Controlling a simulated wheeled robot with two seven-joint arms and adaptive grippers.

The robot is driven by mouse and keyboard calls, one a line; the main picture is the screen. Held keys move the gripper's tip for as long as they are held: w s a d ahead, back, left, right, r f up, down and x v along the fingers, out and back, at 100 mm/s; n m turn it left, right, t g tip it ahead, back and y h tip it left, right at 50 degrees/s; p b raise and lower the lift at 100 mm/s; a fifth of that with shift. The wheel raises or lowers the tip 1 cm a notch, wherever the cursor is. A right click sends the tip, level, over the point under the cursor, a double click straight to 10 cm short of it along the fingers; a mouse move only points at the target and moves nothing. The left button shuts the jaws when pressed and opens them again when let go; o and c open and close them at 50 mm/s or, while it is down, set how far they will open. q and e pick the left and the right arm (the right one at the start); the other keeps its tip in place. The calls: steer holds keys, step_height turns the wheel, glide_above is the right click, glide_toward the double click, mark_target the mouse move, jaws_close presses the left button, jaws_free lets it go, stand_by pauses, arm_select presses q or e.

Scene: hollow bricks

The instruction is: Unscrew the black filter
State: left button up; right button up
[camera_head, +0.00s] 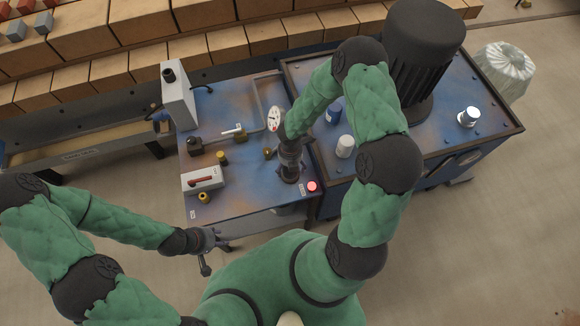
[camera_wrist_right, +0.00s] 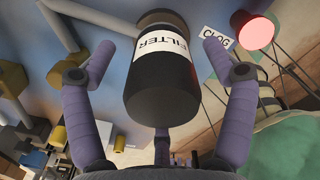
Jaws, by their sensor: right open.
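The black filter (camera_wrist_right: 163,88) is a dark cylinder with a white "FILTER" label, close up in the right wrist view. Its far end meets a brownish collar on the blue surface. My right gripper (camera_wrist_right: 159,48) is open, with one purple-grey finger to each side of the filter and a third finger below it. Visible gaps separate the side fingers from the filter. In the head view my right gripper (camera_head: 290,158) is over the blue bench, and the arm and gripper largely hide the filter. My left gripper (camera_head: 207,250) is off the bench's front left; its finger opening is unclear.
A red lamp (camera_head: 312,187) and a "CLOG" label (camera_wrist_right: 217,53) are close beside the filter. The blue bench (camera_head: 240,205) carries a gauge (camera_head: 274,119), valves and a grey switch box (camera_head: 203,180). A large black motor (camera_head: 420,60) stands at right.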

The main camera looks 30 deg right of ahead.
step_height(320, 180, up, 11)
steer(key=shift+r, duration=0.1)
stand_by(0.3)
steer(key=shift+c, duration=0.3)
